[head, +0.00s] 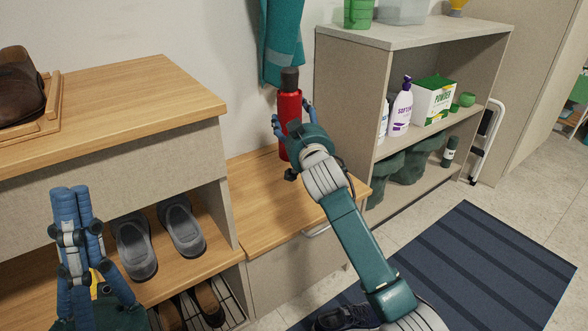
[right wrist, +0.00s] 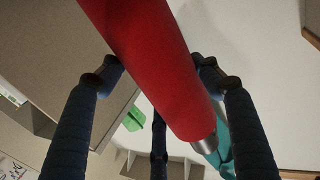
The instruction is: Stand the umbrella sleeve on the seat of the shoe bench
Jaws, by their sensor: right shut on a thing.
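The umbrella sleeve (head: 289,108) is a red cylinder with a dark top, roughly upright over the back of the shoe bench's wooden seat (head: 250,206). My right gripper (head: 293,117) is shut on it, with blue fingers around its sides. The right wrist view shows the red sleeve (right wrist: 150,62) between the fingers, with a silvery band at one end. My gripper partly hides its lower end, so I cannot tell whether it touches the seat. My left gripper (head: 72,190) is at lower left, fingers together and empty.
A taller wooden-topped cabinet (head: 120,90) with shoes adjoins the seat on the left. A grey shelf unit (head: 345,80) with bottles and boots stands on the right. A teal cloth (head: 282,40) hangs behind the sleeve. The seat's front is clear.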

